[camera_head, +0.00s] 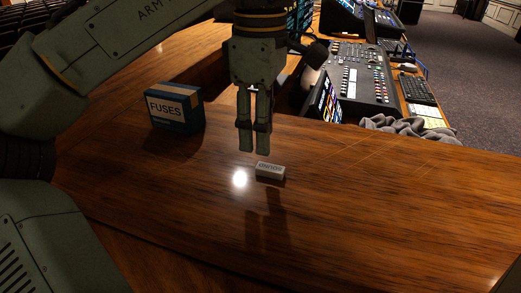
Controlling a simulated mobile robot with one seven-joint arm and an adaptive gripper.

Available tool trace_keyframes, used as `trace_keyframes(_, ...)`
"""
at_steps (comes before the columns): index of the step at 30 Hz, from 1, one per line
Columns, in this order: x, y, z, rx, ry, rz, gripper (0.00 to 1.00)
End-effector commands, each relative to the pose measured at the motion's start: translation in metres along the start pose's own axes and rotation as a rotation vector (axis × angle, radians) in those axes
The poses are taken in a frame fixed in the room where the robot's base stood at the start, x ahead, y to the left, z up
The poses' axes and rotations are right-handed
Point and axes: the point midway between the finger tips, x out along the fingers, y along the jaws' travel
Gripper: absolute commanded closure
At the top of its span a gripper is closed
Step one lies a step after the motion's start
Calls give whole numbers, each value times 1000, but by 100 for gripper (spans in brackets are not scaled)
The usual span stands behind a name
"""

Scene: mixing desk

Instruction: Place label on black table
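My gripper (253,153) points down above the desk, just behind and slightly left of the label. Its two fingers are apart with a gap between them, and nothing shows between them. Their two separate shadows fall on the wood in front of the label. I cannot make out a black table in this view.
A blue and tan box marked FUSES (176,108) stands left of my gripper. A mixing console (360,80) with a lit screen (328,100) stands behind the desk. A grey crumpled cloth (405,127) lies at the right back. The front right wood is clear.

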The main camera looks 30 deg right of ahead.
Motion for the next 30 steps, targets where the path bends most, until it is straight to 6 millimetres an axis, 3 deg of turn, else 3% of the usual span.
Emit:
trace_keyframes(3,-26,0,0,-6,5,2,63)
trace_keyframes(9,-56,0,-1,-3,1,0,63)
trace_keyframes(22,-60,3,-1,15,-7,24,63)
trace_keyframes(27,-63,40,-12,191,-51,309,63)
trace_keyframes(30,-90,73,-28,359,-32,652,63)
